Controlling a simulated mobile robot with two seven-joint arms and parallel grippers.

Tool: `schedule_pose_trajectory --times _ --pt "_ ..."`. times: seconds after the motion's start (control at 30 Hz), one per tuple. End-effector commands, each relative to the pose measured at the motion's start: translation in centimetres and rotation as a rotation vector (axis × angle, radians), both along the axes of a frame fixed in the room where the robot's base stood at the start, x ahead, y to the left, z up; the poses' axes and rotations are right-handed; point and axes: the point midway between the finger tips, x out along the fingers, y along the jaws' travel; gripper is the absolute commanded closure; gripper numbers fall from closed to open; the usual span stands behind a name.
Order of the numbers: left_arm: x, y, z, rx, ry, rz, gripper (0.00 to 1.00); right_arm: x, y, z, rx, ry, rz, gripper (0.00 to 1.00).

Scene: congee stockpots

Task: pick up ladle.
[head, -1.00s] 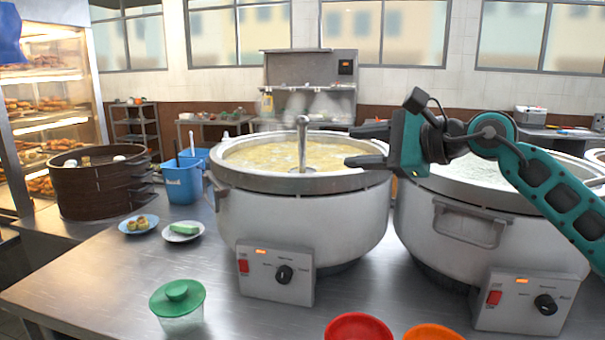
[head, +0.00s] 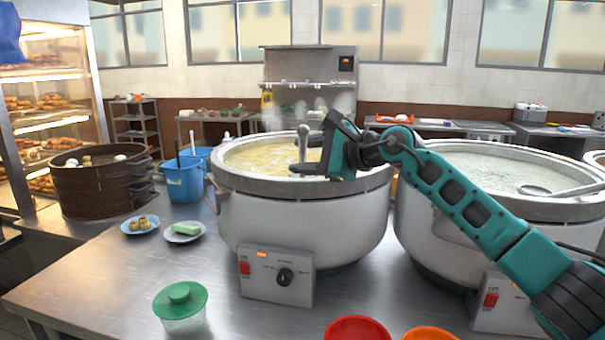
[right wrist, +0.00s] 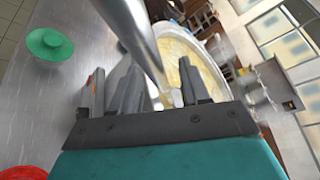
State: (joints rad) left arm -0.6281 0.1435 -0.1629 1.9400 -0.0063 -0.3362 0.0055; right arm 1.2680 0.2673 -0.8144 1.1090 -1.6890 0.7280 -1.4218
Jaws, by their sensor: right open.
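A metal ladle (head: 303,143) stands with its handle upright in the left stockpot (head: 290,230), which holds yellowish congee. Its bowl is not clearly visible. My right gripper (head: 308,155) is over that pot, at the handle, with its jaws open. In the right wrist view the ladle handle (right wrist: 138,32) runs as a thick grey bar down toward the space between the fingers (right wrist: 157,80). I cannot tell whether a finger touches it. My left gripper is not in view.
A second ladle (head: 560,190) rests in the right stockpot (head: 470,205), behind my right arm. A steamer basket (head: 95,190), blue container (head: 183,182), two small plates and a green-lidded tub (head: 180,308) stand left. Red (head: 358,329) and orange bowls are at the front edge.

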Motion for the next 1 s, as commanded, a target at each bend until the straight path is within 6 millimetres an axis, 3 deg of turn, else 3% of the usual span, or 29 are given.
schedule_pose_trajectory --times 0.33,0.8,1.0 --pt "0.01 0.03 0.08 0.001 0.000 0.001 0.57 0.35 0.42 -0.13 0.001 0.000 -0.001 0.55" --pt "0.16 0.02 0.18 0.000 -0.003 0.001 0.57 0.32 0.41 -0.14 0.001 0.000 -0.001 1.00" --pt "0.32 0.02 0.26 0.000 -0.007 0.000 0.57 0.32 0.41 -0.14 0.001 0.000 -0.001 1.00"
